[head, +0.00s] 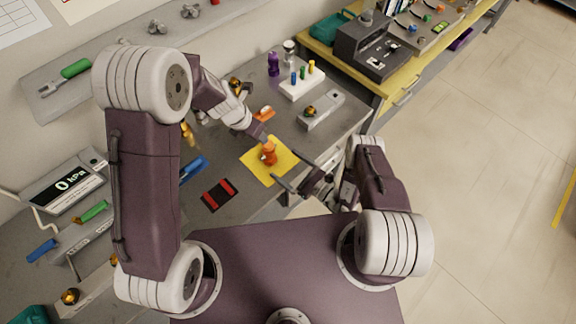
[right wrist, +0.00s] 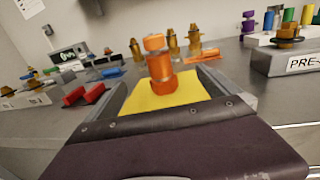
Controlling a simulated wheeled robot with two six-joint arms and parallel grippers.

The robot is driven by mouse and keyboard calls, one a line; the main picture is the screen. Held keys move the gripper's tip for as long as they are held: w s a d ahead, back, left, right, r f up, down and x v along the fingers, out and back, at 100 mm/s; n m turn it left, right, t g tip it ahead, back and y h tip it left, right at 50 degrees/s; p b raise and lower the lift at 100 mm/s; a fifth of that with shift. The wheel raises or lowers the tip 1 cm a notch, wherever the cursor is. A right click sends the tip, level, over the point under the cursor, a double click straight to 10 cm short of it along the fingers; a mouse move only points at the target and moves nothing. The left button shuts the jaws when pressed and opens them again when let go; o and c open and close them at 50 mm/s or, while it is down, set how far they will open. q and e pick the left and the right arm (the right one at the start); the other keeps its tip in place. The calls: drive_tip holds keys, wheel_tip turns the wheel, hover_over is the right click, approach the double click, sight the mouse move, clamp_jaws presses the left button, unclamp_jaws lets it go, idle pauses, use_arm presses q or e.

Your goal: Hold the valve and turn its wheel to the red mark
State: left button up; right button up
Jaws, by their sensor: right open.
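The orange valve (head: 268,153) stands upright on a yellow mat (head: 252,166) on the grey bench. In the right wrist view, the valve (right wrist: 160,72) shows an orange top piece above a narrower neck and wider body. My right gripper (head: 287,172) is open, its fingers pointing at the valve from the near right. In the right wrist view, the valve appears between the two fingers, with no visible contact. My left gripper (head: 256,131) is just beyond the valve, above the bench; its jaws are too small to read. I cannot make out a red mark on the valve.
A red and black block (head: 218,195) and a blue piece (head: 194,170) lie left of the mat. A white block with coloured pegs (head: 302,82) and a grey labelled block (head: 321,110) stand behind to the right. Brass fittings (right wrist: 172,42) stand behind the valve.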

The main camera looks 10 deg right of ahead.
sight(274, 156)
drive_tip(key=x, duration=0.9)
drive_tip(key=shift+a, duration=0.1)
drive_tip(key=c, duration=2.1)
drive_tip(key=shift+o, duration=0.2)
